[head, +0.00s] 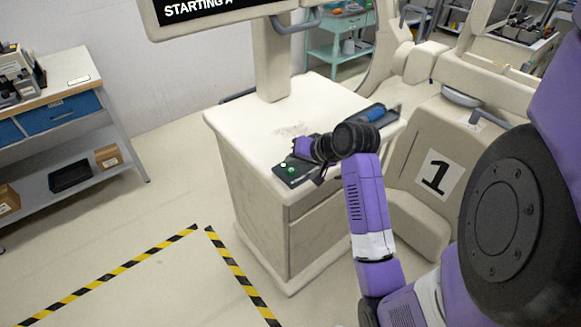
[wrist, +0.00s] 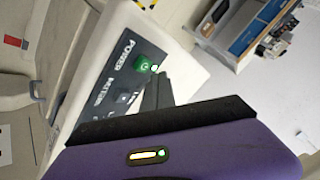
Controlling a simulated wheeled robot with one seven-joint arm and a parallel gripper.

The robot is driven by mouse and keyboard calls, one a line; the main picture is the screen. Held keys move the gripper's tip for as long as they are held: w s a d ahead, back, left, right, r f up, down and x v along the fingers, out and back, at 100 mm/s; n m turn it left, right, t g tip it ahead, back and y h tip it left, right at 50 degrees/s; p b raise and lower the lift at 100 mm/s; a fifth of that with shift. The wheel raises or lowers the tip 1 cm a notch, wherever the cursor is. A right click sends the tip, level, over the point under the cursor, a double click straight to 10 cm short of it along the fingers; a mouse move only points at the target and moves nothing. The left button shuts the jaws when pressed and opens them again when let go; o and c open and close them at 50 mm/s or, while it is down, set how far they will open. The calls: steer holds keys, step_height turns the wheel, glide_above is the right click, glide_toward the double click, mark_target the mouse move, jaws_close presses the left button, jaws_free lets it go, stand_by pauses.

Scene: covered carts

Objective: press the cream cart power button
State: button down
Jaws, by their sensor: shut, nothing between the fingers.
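The cream cart (head: 242,150) stands in the middle of the head view, with a black control panel (head: 293,172) on the near edge of its top. A green power button (head: 291,169) sits on this panel. In the wrist view the green button (wrist: 143,64) looks lit, next to the word POWER, with a smaller grey button (wrist: 124,98) further along. My gripper (wrist: 157,78) is shut and empty, its dark fingertips right beside the green button. I cannot tell whether they touch it. In the head view my wrist partly hides the cart top behind the panel.
The screen (head: 215,8) above the cart reads "STARTING A". A blue-handled item (head: 374,113) lies in a tray at the cart's back right. Floor at the left is clear, with striped tape (head: 120,268).

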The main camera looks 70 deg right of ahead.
mark_target(293, 171)
step_height(293, 171, up, 4)
steer(key=p, duration=0.2)
steer(key=shift+f+p, duration=0.2)
steer(key=shift+p, duration=0.15)
steer(key=shift+r, duration=0.75)
steer(key=d+r+t+h, duration=0.2)
steer(key=d+r+h, duration=0.2)
steer(key=d+r, duration=0.15)
steer(key=s+a+f+n+t+h+b, duration=0.1)
steer(key=a+f+n+t+b, duration=0.1)
steer(key=a, duration=1.1)
steer(key=s+a+f+n+t+h+b, duration=0.1)
steer(key=a+f+n+t+b, duration=0.15)
steer(key=a, duration=1.05)
steer(key=s+a+f+n+y+b, duration=0.1)
steer(key=s+a+f+n+y, duration=0.2)
steer(key=s+a+n+y, duration=0.2)
steer(key=s+a+f+n+y+b, duration=0.2)
steer(key=s+a+f+n+y, duration=0.1)
steer(key=s+a, duration=0.6)
steer(key=a+n+y, duration=0.1)
steer(key=a+y, duration=0.1)
steer(key=a, duration=0.2)
steer(key=shift+f+n, duration=0.3)
steer(key=shift+n, duration=0.05)
